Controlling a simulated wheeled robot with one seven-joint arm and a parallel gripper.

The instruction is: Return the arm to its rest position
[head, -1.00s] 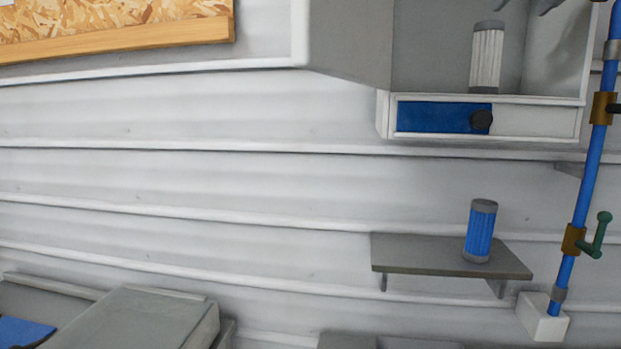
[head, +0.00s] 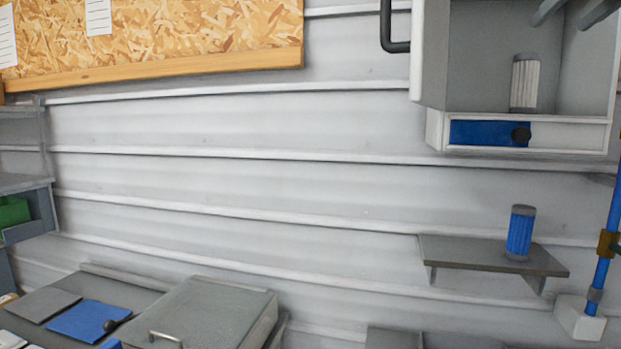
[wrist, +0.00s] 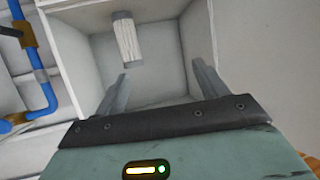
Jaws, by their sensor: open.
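My gripper (wrist: 160,82) is open and empty in the wrist view, its two fingers apart in front of the open wall housing. In the head view, my gripper (head: 575,14) shows only as grey finger parts at the top right edge, over the housing's upper part. The rest of my arm is out of the head view. A white pleated filter cartridge (head: 525,84) stands upright inside the housing (head: 487,60). The cartridge also shows beyond the fingers in the wrist view (wrist: 127,38), apart from them.
A blue pleated cartridge (head: 520,232) stands on a grey wall shelf (head: 470,258). A blue pipe (head: 612,215) runs at the right. The housing's open door with a black handle (head: 391,30) is at its left. A grey lidded box (head: 205,305) is lower left. The middle wall is clear.

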